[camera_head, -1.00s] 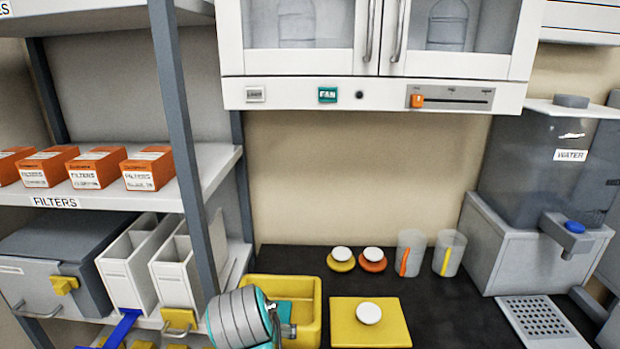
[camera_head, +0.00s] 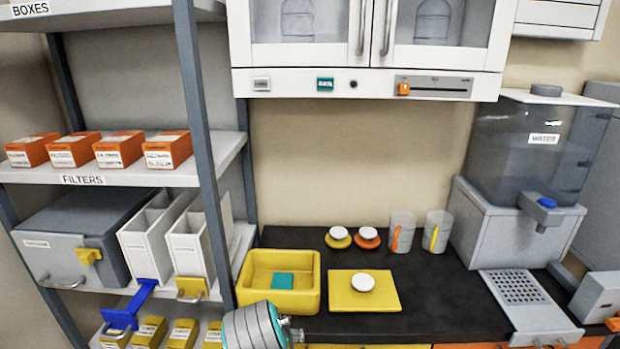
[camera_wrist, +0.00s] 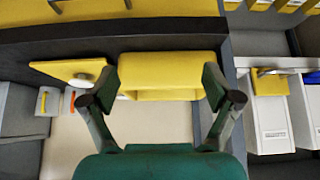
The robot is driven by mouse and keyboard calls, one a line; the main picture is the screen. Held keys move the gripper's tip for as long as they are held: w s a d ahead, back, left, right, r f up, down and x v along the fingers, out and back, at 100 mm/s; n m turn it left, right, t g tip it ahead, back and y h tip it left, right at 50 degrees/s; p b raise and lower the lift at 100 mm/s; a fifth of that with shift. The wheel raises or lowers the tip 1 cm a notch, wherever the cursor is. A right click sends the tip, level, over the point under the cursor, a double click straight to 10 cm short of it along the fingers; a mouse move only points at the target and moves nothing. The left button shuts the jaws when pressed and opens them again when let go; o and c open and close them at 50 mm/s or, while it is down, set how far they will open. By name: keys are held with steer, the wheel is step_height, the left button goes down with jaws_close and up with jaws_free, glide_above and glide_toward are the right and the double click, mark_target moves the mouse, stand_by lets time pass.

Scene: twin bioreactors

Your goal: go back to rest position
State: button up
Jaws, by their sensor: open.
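My gripper (camera_wrist: 161,99) is open and empty in the wrist view, with its two dark fingers spread apart. A yellow tray (camera_wrist: 167,62) shows beyond and between the fingers, apart from them as far as I can tell. In the head view, grey and teal parts of my arm show at the bottom edge, in front of the yellow tray (camera_head: 311,299). The fingertips are not clear there. A teal piece (camera_head: 283,281) lies in the tray.
A yellow board (camera_head: 387,299) with a white knob lies right of the tray on the black counter (camera_head: 440,310). Two clear cups (camera_head: 402,232) stand behind. A water dispenser (camera_head: 505,225) is at right. Shelves (camera_head: 205,165) stand at left, a cabinet (camera_head: 330,82) hangs above.

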steer(key=s+d+f+n+t, duration=0.1)
steer(key=s+d+f, duration=0.2)
steer(key=d+f, duration=0.3)
steer(key=s+d+f+t, duration=0.15)
steer(key=d+f, duration=0.25)
steer(key=f, duration=0.4)
steer(key=s+d+f+t+y, duration=0.1)
steer(key=s+d+f, duration=0.25)
steer(key=s, duration=0.25)
steer(key=s+d+f, duration=0.2)
steer(key=s+d, duration=0.2)
steer(key=s, duration=0.2)
steer(key=s+d+r+t, duration=0.1)
steer(key=s+d, duration=0.2)
steer(key=s, duration=0.4)
steer(key=s+d+r+t, duration=0.1)
steer(key=s+d, duration=0.1)
steer(key=s, duration=0.5)
steer(key=s+d+r+t, duration=0.2)
steer(key=s+d+r, duration=0.1)
steer(key=s+r, duration=0.7)
steer(key=s, duration=0.2)
steer(key=shift+s+d+m+h, duration=0.15)
steer(key=shift+s+m+h, duration=0.2)
steer(key=shift+m+h, duration=0.05)
steer(key=shift+t, duration=0.25)
